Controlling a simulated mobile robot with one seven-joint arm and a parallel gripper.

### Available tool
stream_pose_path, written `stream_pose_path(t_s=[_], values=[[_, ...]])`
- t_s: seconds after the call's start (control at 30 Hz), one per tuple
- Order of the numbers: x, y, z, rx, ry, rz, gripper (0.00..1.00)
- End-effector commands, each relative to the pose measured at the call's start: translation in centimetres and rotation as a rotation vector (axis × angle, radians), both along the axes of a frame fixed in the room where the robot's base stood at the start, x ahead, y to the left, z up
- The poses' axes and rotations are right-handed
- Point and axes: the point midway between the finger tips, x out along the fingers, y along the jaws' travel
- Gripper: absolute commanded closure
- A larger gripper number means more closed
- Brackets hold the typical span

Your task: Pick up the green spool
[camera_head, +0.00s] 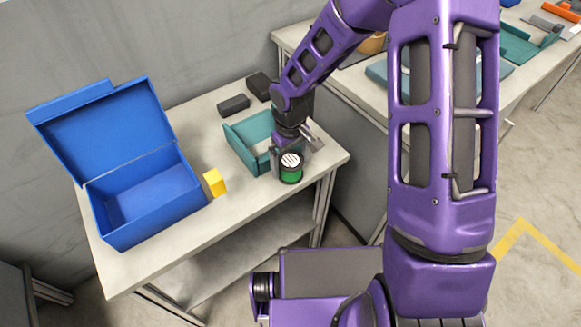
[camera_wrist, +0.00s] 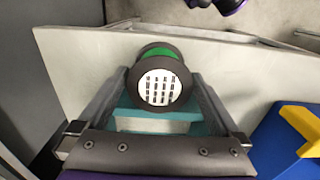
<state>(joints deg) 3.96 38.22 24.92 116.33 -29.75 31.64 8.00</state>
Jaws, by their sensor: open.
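The green spool (camera_head: 291,173) has dark flanges and a white label with dark marks. It is near the front right corner of the table, beside the teal tray (camera_head: 236,146). In the wrist view the spool (camera_wrist: 160,82) shows its labelled face, with a strip of green behind the dark rim. My gripper (camera_head: 293,160) is open, right over the spool. In the wrist view my gripper's fingers (camera_wrist: 158,85) are on either side of the spool, with a small gap visible at the left. I cannot tell whether the right finger touches it.
An open blue box (camera_head: 150,230) stands at the left of the table (camera_head: 235,205), with a yellow block (camera_head: 214,182) beside it. Two dark blocks (camera_head: 234,104) lie at the back. Another table (camera_head: 535,75) with several items is behind my arm at the right.

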Motion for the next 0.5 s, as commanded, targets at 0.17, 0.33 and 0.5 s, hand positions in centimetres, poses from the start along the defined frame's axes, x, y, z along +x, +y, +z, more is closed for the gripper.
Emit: stream_pose_path(t_s=[0.17, 0.33, 0.5], values=[[0.01, 0.00, 0.05, 0.000, 0.000, 0.000, 0.14], [0.01, 0.00, 0.06, 0.000, 0.000, 0.000, 0.45], [0.01, 0.01, 0.07, 0.000, 0.000, 0.000, 0.76]])
